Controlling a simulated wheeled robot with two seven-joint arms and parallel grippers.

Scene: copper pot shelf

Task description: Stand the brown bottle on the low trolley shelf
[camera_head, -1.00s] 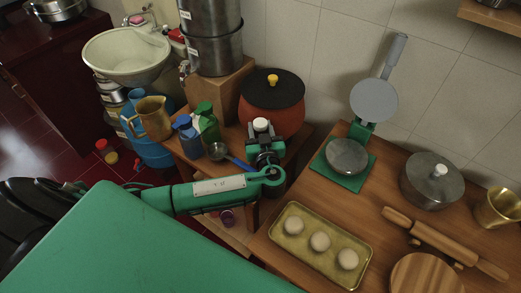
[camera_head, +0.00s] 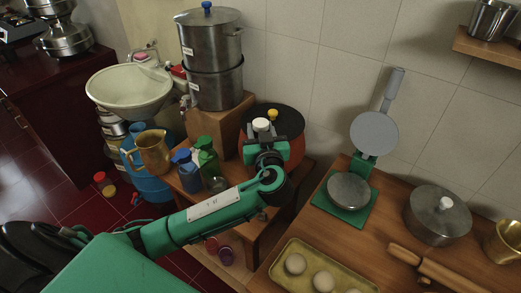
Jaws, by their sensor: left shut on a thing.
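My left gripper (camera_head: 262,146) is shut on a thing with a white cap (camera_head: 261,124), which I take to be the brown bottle. The cap points up above the jaws; the body is hidden by the gripper, so its colour cannot be told. The gripper is in front of the orange pot, over the back right of the small wooden trolley. The low trolley shelf (camera_head: 236,267) shows below my left arm, with small red and purple jars (camera_head: 226,255) on it. My arm covers part of the trolley. My right gripper is not in view.
A blue bottle (camera_head: 187,170), a green bottle (camera_head: 206,158) and a brass jug (camera_head: 153,152) crowd the trolley top's left. The orange pot (camera_head: 295,150) stands behind my gripper. A wooden counter (camera_head: 318,228) with a tray (camera_head: 271,272) borders the right.

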